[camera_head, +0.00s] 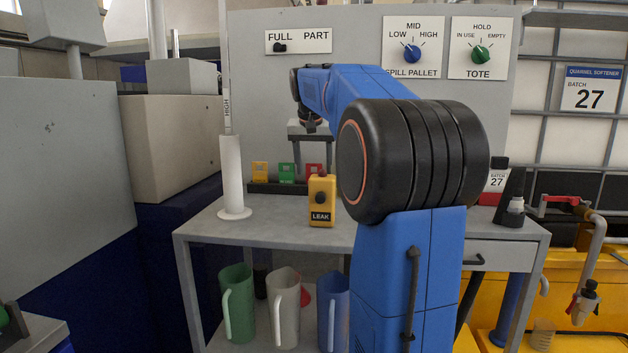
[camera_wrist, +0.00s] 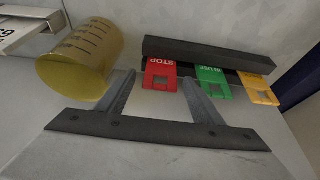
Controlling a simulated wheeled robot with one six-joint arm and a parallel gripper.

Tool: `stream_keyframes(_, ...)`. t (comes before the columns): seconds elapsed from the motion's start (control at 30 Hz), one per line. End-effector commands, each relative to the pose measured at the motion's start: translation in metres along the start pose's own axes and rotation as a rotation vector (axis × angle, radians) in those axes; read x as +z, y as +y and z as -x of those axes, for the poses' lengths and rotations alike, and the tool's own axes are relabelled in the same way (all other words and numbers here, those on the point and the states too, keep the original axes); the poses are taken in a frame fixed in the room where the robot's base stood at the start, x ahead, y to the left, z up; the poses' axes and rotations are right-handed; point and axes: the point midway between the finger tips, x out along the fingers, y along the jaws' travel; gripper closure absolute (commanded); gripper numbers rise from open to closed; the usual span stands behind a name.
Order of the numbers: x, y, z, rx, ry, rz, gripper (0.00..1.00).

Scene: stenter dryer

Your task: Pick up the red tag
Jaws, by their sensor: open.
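The red tag (camera_wrist: 160,74), marked STOP, sits in a black rack (camera_wrist: 205,52) in the wrist view. It also shows in the head view (camera_head: 313,169), at the right of the row of three tags. A green tag (camera_wrist: 213,82) and a yellow tag (camera_wrist: 258,87) are beside it in the same rack. My gripper (camera_wrist: 158,77) is open, with nothing between its fingers. In the wrist view its fingertips point at the red tag, one to each side; I cannot tell the remaining gap. In the head view my gripper (camera_head: 309,130) appears above the rack.
A yellowish translucent cup (camera_wrist: 80,62) is close left of the fingers in the wrist view. A yellow LEAK box (camera_head: 321,201) and a white stand with a tall tube (camera_head: 232,180) are on the grey bench (camera_head: 205,230). Jugs (camera_head: 285,305) stand on the lower shelf.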

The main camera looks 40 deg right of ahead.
Motion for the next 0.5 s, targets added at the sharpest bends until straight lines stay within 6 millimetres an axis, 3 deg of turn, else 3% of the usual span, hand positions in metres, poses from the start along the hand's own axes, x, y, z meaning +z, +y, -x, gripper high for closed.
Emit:
stream_keyframes(0.03,0.0,0.0,0.0001,0.0,0.0,0.0,0.46)
stream_keyframes(0.2,0.0,0.0,0.0003,0.0,0.0,0.0,0.83)
stream_keyframes(0.5,-0.0008,0.0,0.0019,0.0,0.0,0.0,0.82)
